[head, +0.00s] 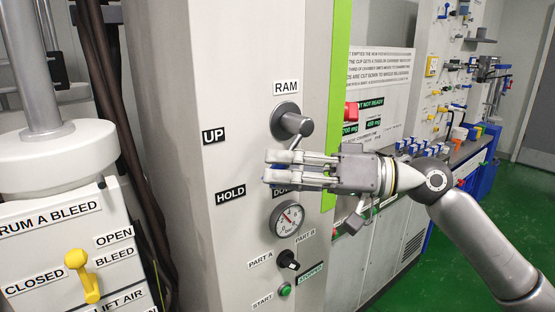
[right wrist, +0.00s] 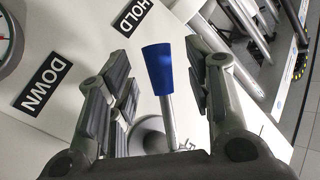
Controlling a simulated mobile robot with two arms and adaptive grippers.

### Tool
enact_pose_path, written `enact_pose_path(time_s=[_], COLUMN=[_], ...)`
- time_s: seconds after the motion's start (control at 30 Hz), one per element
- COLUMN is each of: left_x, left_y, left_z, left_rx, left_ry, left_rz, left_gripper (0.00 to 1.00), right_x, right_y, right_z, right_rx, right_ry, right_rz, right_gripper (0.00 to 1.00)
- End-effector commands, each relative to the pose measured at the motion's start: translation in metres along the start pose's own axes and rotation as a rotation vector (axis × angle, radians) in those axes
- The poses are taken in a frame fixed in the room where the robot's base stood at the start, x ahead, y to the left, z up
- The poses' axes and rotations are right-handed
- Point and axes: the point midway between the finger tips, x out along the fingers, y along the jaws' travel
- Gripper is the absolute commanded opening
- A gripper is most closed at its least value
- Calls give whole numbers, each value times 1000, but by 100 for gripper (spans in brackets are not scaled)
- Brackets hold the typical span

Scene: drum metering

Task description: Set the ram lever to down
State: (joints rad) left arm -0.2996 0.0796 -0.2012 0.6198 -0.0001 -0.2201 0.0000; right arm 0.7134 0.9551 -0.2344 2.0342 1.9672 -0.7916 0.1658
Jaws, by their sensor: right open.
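The ram lever has a grey round hub (head: 286,120) under the RAM label. Its shaft slopes down and left, and its blue handle shows in the right wrist view (right wrist: 158,68). In the head view my fingers mostly hide the handle. My right gripper (head: 268,168) is open, with its fingers on either side of the blue handle; in the right wrist view (right wrist: 160,85) gaps show on both sides. The UP label (head: 213,135) and HOLD label (head: 230,194) are clear; the DOWN label (head: 282,191) is partly hidden by my gripper. My left gripper is not in view.
Below the lever are a pressure gauge (head: 287,218), a black PART A/PART B knob (head: 288,259) and a green start button (head: 285,289). A yellow bleed valve handle (head: 82,272) is at the lower left. Green floor (head: 420,280) is open at the right.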

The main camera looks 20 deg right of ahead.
Motion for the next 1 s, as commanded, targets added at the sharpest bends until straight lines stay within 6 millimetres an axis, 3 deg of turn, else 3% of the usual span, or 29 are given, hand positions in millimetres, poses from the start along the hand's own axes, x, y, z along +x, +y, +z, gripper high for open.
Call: enact_pose_path(time_s=[0.47, 0.83, 1.0], left_x=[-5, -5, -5], left_y=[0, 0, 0], left_z=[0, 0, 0], left_rx=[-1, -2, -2], left_ry=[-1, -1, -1], left_rz=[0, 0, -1], left_gripper=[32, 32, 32], right_x=[11, 11, 11], right_y=[0, 0, 0], right_z=[0, 0, 0], right_rx=[-1, -1, -1], right_ry=[0, 0, 0], right_rz=[0, 0, 1], right_gripper=[47, 0, 0])
